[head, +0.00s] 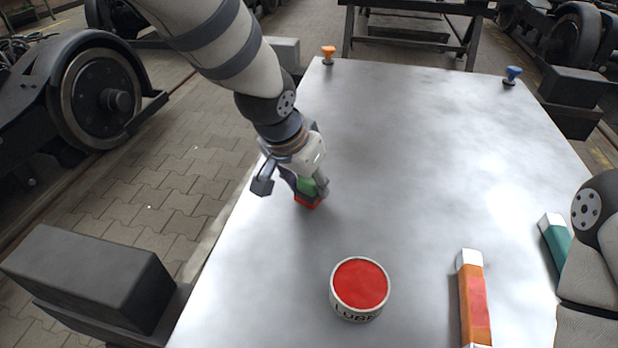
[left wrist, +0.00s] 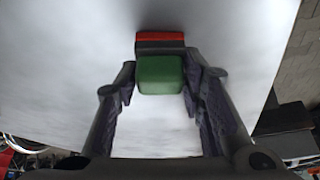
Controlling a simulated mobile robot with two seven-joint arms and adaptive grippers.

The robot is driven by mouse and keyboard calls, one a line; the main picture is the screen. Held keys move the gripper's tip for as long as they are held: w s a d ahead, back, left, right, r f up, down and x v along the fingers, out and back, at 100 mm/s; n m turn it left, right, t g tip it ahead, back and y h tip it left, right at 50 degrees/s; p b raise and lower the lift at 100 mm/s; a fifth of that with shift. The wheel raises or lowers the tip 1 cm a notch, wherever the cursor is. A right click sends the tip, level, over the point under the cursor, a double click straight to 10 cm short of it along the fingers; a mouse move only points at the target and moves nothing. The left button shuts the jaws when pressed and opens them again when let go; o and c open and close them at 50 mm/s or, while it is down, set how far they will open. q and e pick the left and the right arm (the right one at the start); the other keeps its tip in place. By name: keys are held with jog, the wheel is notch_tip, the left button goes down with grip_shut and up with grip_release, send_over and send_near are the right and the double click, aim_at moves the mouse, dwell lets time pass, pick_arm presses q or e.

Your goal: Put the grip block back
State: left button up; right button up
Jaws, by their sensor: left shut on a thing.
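The grip block is green on one part and red on another. In the head view its green part (head: 306,185) shows between my left fingers and its red part (head: 308,202) shows below them, close to the metal table top. My left gripper (head: 312,190) is shut on the block. In the left wrist view the fingertips (left wrist: 160,80) press on both sides of the green part (left wrist: 160,74), with the red and dark part (left wrist: 160,41) beyond. I cannot tell whether the block touches the table. My right gripper is out of view.
The metal table top (head: 420,150) is mostly clear around the block. A tin with a red top (head: 360,284) stands nearer. An orange bar (head: 474,300) and a teal bar (head: 555,240) lie at right. An orange knob (head: 328,54) and a blue knob (head: 512,75) stand at the far corners.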

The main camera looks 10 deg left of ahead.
pick_arm(q)
jog(key=o, duration=1)
jog(key=p+v, duration=0.2)
jog(key=v, duration=1)
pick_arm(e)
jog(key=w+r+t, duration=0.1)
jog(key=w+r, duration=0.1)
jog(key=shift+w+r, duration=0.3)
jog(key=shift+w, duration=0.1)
pick_arm(q)
jog(key=shift+r, duration=0.1)
